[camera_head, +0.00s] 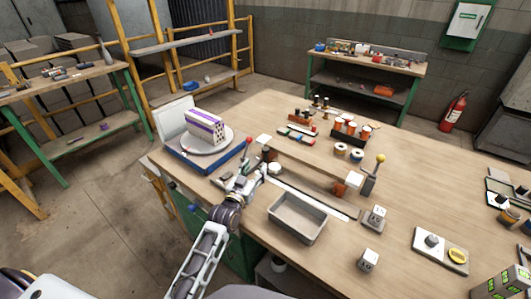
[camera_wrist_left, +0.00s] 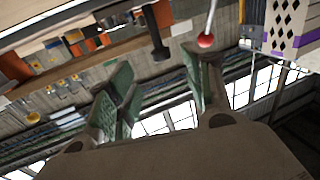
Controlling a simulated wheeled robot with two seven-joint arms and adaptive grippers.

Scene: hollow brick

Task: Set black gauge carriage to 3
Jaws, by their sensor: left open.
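A black knobbed post (camera_wrist_left: 157,40) shows beyond the fingers in the wrist view. The scale marks are too small to read. My right gripper is out of view.
A red-ball lever (camera_head: 246,150) rises close beside the gripper and also shows in the wrist view (camera_wrist_left: 205,40). A yellow-ball lever (camera_head: 371,175) stands farther right. A grey tray (camera_head: 297,233) lies in front of the rail. A blue-based turntable (camera_head: 185,157) carries a patterned brick (camera_head: 205,125).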

